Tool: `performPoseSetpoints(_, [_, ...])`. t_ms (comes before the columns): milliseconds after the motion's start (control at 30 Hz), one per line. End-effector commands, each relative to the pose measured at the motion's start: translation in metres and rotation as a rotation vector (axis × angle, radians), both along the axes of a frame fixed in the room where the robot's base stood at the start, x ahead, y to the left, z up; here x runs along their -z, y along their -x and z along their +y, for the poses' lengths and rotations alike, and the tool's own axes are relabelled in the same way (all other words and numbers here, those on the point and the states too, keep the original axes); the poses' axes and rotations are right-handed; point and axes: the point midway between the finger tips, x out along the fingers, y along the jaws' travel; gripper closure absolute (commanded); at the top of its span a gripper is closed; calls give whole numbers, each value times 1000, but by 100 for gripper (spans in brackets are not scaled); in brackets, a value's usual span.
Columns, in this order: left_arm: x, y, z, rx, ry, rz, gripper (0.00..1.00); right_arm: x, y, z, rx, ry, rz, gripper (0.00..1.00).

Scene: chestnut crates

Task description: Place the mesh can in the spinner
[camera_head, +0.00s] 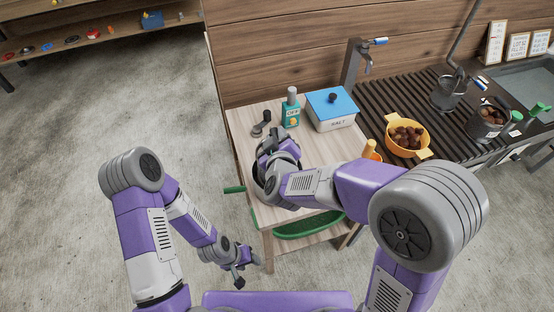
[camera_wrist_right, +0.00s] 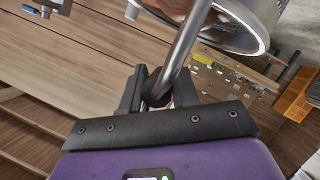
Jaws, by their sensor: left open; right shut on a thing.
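My right gripper (camera_head: 270,150) is over the wooden table; in the right wrist view (camera_wrist_right: 156,90) its fingers are shut on a slanting metal rod (camera_wrist_right: 186,48). The rod runs up beside a round metal rim (camera_wrist_right: 262,40) with something brown inside, which looks like the mesh can. In the head view my arm and gripper hide most of it. My left gripper (camera_head: 240,280) is open and empty, low in front of the table. A green handle (camera_head: 234,189) and a green curved piece (camera_head: 308,227) show at the table's near side; I cannot tell whether they belong to the spinner.
On the table (camera_head: 243,125) stand a green pump bottle (camera_head: 291,110), a blue-lidded salt box (camera_head: 332,112) and a small dark tool (camera_head: 262,124). To the right are a yellow bowl of chestnuts (camera_head: 391,143), metal cans (camera_head: 447,95) and a tap (camera_head: 352,68). The floor at left is clear.

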Motion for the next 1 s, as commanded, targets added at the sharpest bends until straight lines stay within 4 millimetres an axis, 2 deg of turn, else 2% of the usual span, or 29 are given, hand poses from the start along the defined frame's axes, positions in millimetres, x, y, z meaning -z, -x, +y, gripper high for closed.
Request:
performPoseSetpoints(33, [7,0,0,0,0,0,50,10,-1,0,0,0,-4,100])
performPoseSetpoints(233, [14,0,0,0,0,0,50,25,-1,1,0,-2,-6,100])
performPoseSetpoints(500, [32,0,0,0,0,0,50,64,-1,0,0,-2,-4,100])
performPoseSetpoints(867, [32,0,0,0,0,0,50,65,-1,1,0,-3,-6,100])
performPoseSetpoints(900, [32,0,0,0,0,0,50,68,0,0,0,-1,-1,69])
performPoseSetpoints(1000, [32,0,0,0,0,0,50,67,0,0,-1,-1,-1,54])
